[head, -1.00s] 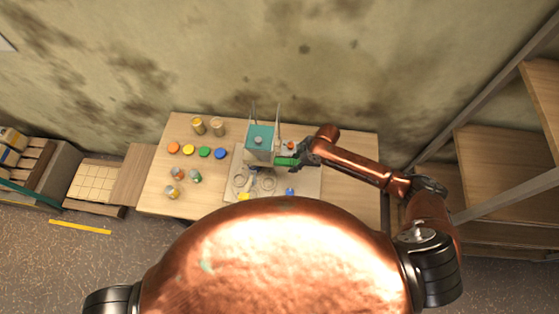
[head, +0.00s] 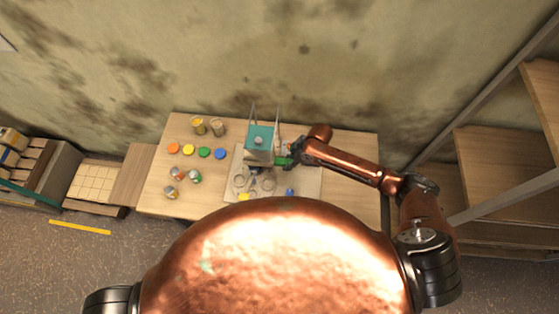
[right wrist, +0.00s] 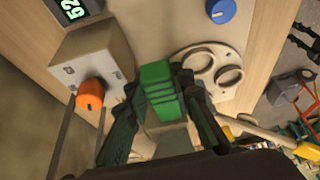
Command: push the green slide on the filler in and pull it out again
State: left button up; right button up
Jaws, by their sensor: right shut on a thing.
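The filler (head: 260,138) has a teal hopper top and stands on a pale board at the middle of the table. The green slide (head: 283,161) sticks out a short way from its right side. In the right wrist view, the slide's ribbed green block (right wrist: 157,85) sits between the dark finger pads. My right gripper (head: 291,153) is shut on the slide, at the filler's right side. The far part of the slide is hidden by the filler. My left gripper is out of view.
A pale plate with round holes (right wrist: 222,62) and a blue knob (right wrist: 220,10) are close by. Coloured lids (head: 204,152) and cans (head: 217,128) stand left on the table.

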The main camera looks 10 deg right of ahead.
aim_at(282, 161)
jog(key=shift+w+a, duration=0.2)
jog(key=shift+a, duration=0.6)
jog(key=shift+w+a, duration=0.2)
jog(key=shift+a, duration=0.55)
jog(key=shift+d+p, duration=0.2)
jog(key=shift+p, duration=0.1)
dwell(1.3)
jog(key=shift+s+d+p, duration=0.25)
jog(key=shift+d+p, duration=0.1)
jog(key=shift+d, duration=0.55)
jog(key=shift+s+d+p, duration=0.25)
jog(key=shift+d+p, duration=0.1)
jog(key=shift+d, duration=0.55)
jog(key=shift+s+d+p, duration=0.25)
jog(key=shift+d+p, duration=0.1)
jog(key=shift+d, duration=0.55)
jog(key=shift+a, duration=0.1)
jog(key=o, duration=0.8)
